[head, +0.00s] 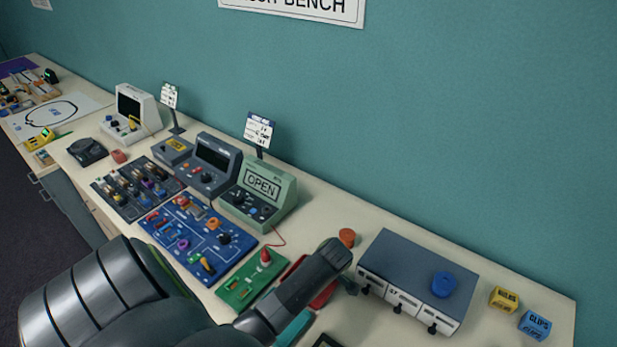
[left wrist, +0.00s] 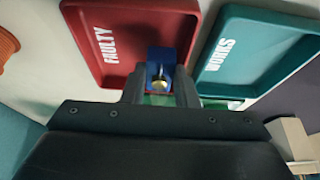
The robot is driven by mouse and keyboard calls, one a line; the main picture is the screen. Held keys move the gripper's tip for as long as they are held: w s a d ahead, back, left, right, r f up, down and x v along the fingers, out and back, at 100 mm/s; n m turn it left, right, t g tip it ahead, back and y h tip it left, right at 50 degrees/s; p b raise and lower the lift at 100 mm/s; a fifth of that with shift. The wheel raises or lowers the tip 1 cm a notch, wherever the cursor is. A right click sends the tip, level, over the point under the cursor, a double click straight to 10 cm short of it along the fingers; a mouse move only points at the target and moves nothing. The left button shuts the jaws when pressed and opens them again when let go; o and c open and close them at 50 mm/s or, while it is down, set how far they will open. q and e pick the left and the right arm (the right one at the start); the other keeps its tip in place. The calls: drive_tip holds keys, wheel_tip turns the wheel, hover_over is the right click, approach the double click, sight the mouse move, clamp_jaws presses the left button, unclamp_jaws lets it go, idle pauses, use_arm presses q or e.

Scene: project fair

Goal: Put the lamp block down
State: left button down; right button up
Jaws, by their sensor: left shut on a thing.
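My left gripper (left wrist: 161,82) is shut on the lamp block (left wrist: 160,69), a blue block with a round brass-coloured piece on it. In the left wrist view the block shows over the right part of the red FAULTY tray (left wrist: 92,55), near its edge. I cannot tell whether it touches the tray. The teal WORKS tray (left wrist: 246,62) lies just to the right. In the head view my left arm hides the block and most of both trays; parts of the red tray (head: 323,297) and teal tray (head: 294,328) show. My right gripper is not in view.
A grey box with white drawers (head: 415,264) stands right of my arm, a blue roll (head: 443,285) on top. An orange round thing (head: 347,237) lies behind my arm. A green circuit board (head: 243,288) and a green OPEN meter (head: 262,193) are left. A yellow box (head: 503,299) and blue CLIPS box (head: 535,325) stand right.

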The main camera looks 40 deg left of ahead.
use_arm(q)
drive_tip(key=shift+s+d+f, duration=0.15)
drive_tip(key=shift+d, duration=0.05)
drive_tip(key=shift+s+f, duration=0.15)
drive_tip(key=shift+f, duration=0.05)
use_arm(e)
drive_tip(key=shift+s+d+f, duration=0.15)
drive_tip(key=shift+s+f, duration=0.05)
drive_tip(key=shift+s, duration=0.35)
